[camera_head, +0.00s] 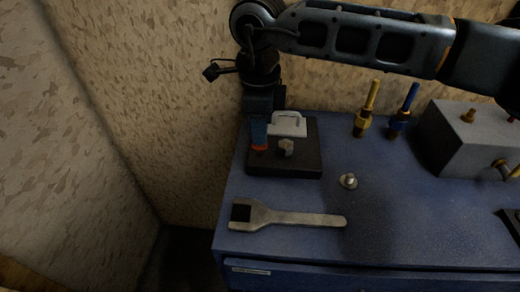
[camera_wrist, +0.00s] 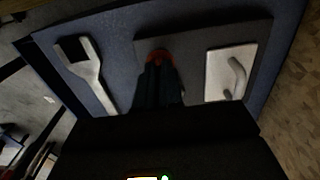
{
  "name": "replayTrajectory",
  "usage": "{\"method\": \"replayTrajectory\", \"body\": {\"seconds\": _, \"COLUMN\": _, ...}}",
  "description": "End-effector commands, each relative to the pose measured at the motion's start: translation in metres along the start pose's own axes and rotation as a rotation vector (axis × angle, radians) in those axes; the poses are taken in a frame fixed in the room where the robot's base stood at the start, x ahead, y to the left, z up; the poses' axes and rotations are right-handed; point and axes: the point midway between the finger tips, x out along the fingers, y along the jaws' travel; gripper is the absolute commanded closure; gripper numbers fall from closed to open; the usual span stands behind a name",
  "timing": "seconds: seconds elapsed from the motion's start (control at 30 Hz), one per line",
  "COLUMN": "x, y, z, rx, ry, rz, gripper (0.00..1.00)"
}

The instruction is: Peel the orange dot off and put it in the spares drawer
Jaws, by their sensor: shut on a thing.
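The orange dot (camera_head: 259,149) shows at the tips of my gripper (camera_head: 259,140), low over the left part of a dark square plate (camera_head: 300,168). In the wrist view the orange-red dot (camera_wrist: 158,54) shows around the ends of my shut fingers (camera_wrist: 157,66), which cover most of it. My gripper is shut on the dot. I cannot tell whether the dot still touches the plate. The drawer front (camera_head: 330,281) lies below the front edge of the blue cabinet top and looks shut; a small pale label (camera_head: 251,271) is on it.
A pale block with a handle (camera_head: 288,125) and a small metal nut-like piece (camera_head: 286,147) sit on the plate. A wrench (camera_head: 290,218) lies in front.

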Motion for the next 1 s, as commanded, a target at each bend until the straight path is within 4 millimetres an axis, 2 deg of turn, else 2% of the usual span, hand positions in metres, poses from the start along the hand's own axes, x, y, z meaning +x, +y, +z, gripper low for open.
{"method": "replayTrajectory", "body": {"seconds": 0.7, "x": -0.020, "y": 0.000, "z": 0.000, "rx": 0.000, "ry": 0.000, "rz": 0.000, "gripper": 1.00}}
{"method": "replayTrajectory", "body": {"seconds": 1.0, "x": -0.021, "y": 0.000, "z": 0.000, "rx": 0.000, "ry": 0.000, "rz": 0.000, "gripper": 1.00}}
